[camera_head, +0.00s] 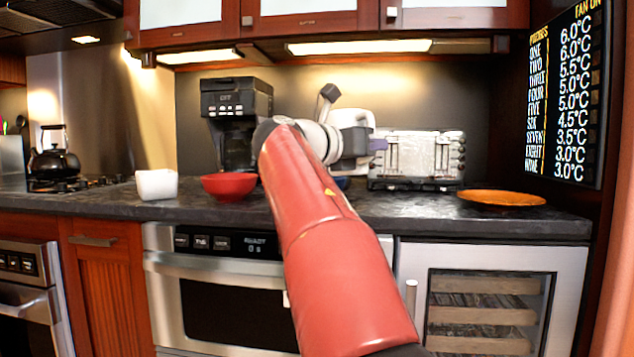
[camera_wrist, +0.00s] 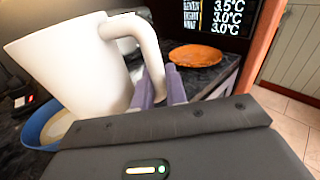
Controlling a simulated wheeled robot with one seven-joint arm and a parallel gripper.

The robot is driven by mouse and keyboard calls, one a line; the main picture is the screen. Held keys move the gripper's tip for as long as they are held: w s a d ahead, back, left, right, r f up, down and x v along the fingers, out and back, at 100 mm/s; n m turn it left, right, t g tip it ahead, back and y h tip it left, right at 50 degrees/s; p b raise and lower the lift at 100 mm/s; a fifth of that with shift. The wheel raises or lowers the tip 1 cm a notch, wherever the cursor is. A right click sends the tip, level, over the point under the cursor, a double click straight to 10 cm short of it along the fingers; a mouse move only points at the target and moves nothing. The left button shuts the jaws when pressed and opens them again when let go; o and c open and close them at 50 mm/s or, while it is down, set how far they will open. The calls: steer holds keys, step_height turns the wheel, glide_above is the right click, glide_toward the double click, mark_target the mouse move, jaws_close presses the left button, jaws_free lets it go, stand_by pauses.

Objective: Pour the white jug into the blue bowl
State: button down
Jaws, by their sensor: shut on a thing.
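The white jug (camera_wrist: 75,65) fills the left of the wrist view, with its handle (camera_wrist: 150,50) towards my gripper. My gripper (camera_wrist: 160,88) has purple fingers and is shut on this handle. The jug looks raised off the counter; its exact tilt is hard to tell. In the head view the jug (camera_head: 352,118) is partly hidden behind my arm, and my gripper (camera_head: 377,145) is at its right. The blue bowl (camera_wrist: 30,133) is below and behind the jug in the wrist view, partly covered by it. A pale patch shows inside. In the head view only a sliver of the bowl (camera_head: 342,183) shows.
A red bowl (camera_head: 229,186) and a white container (camera_head: 156,184) stand to the left on the dark counter. A coffee maker (camera_head: 235,115) and a toaster (camera_head: 425,155) stand behind. An orange plate (camera_head: 501,198) lies at the right, with bare counter around it.

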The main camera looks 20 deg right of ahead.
mark_target(371, 124)
steer(key=shift+r+p, duration=2.1)
steer(key=shift+p, duration=0.15)
steer(key=shift+f, duration=0.1)
